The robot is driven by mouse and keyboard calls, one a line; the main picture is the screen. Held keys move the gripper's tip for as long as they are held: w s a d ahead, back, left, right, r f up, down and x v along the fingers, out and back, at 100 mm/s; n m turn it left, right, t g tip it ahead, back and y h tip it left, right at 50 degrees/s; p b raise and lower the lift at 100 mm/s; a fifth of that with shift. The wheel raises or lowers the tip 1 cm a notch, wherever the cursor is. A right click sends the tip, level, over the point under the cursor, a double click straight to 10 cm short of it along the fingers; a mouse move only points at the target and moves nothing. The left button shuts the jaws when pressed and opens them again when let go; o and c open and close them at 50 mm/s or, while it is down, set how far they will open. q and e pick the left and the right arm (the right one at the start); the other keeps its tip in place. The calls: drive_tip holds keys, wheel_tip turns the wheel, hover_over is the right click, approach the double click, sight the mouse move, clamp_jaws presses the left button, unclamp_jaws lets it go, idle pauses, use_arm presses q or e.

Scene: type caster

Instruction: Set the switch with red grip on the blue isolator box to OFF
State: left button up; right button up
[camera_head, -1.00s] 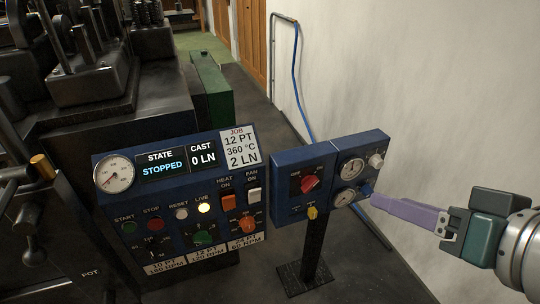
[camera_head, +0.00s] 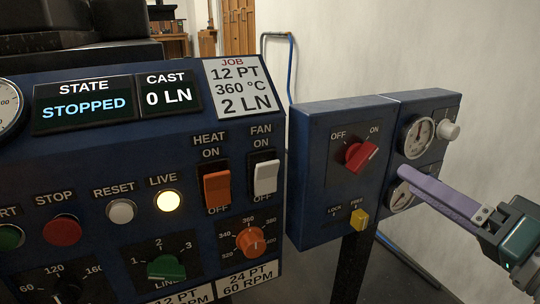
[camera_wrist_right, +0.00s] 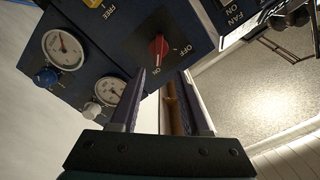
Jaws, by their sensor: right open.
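The blue isolator box (camera_head: 330,190) stands right of the console in the head view. Its red-grip switch (camera_head: 361,155) is turned with its bar slanting up towards the ON mark. In the right wrist view the red grip (camera_wrist_right: 158,49) shows beyond the fingertips, with the ON and OFF labels beside it. My right gripper (camera_head: 406,172) is open and empty. In the head view its lavender fingers overlap the lower gauge, right of and slightly below the switch. In the wrist view both fingers (camera_wrist_right: 164,74) are apart. My left gripper is not in view.
A yellow LOCK/FREE lever (camera_head: 362,216) sits below the red switch, towards FREE. The gauge panel (camera_head: 435,107) with a white knob (camera_head: 448,130) adjoins on the right. The console (camera_head: 100,170) with several knobs and rockers is at left. A pale wall stands behind.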

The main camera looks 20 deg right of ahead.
sight(369, 159)
drive_tip(key=w+b, duration=0.1)
drive_tip(key=w, duration=0.1)
drive_tip(key=w+b, duration=0.1)
drive_tip(key=w, duration=0.1)
drive_tip(key=w+b, duration=0.1)
drive_tip(key=w, duration=0.1)
drive_tip(key=shift+w+a+f, duration=0.15)
drive_tip(key=shift+a+f, duration=0.1)
drive_tip(key=shift+a, duration=0.05)
drive_tip(key=shift+w+b, duration=0.3)
drive_tip(key=shift+w, duration=0.55)
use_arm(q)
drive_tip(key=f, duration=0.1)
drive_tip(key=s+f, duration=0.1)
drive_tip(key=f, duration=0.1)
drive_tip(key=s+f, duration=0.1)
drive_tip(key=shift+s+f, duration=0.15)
use_arm(e)
clamp_jaws()
